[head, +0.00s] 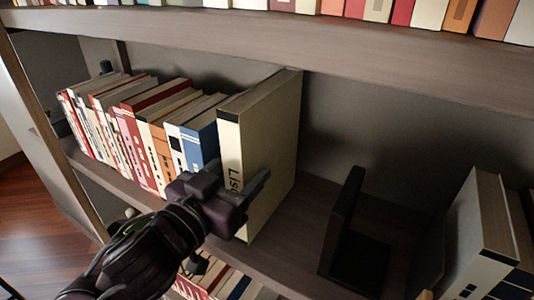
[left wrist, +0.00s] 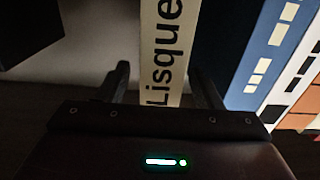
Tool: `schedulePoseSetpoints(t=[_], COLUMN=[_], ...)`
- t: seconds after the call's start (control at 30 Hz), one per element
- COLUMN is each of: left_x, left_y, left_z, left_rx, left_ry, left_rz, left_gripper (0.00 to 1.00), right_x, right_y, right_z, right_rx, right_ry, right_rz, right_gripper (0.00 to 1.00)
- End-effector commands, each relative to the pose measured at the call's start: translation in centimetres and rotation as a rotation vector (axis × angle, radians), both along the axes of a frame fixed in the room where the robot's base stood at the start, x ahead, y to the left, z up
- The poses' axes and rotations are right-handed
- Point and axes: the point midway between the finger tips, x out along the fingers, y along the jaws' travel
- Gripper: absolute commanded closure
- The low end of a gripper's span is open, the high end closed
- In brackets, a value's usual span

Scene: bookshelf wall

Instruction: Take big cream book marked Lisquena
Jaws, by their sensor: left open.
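The big cream book (head: 268,150) stands upright at the right end of a row of books on the middle shelf, its spine facing out with dark lettering starting "Lis". In the left wrist view the spine of the cream book (left wrist: 162,40) reads "Lisque", and the rest is cut off or hidden. My left gripper (head: 236,182) is open at the lower part of the spine. In the left wrist view the fingers of my left gripper (left wrist: 160,76) lie on either side of the spine; contact cannot be told. My right gripper is not in view.
A blue book (head: 204,146) stands just left of the cream book, with several more books beyond it. A dark bookend (head: 345,220) stands to the right, with bare shelf between. More books (head: 482,240) stand far right. A shelf board (head: 280,42) runs above.

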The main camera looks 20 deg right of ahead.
Motion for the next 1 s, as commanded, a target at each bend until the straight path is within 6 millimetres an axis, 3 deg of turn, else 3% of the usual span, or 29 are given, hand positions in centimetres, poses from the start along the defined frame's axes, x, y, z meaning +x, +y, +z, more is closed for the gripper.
schedulePoseSetpoints(t=[0.23, 0.53, 1.0], left_x=[2.2, 2.5, 2.5], left_y=[-2.7, -3.1, -3.0], left_z=[0.0, -0.2, -0.2], left_rx=[0.001, 0.000, 0.000], left_ry=[0.001, 0.000, 0.000], left_rz=[-0.001, 0.000, 0.000], left_gripper=[0.40, 0.40, 1.00], right_x=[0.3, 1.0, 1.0], right_y=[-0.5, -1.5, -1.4], right_z=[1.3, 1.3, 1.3], right_rx=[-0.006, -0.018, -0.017], right_ry=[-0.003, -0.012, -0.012], right_rz=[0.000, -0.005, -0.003], right_gripper=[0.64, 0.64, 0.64])
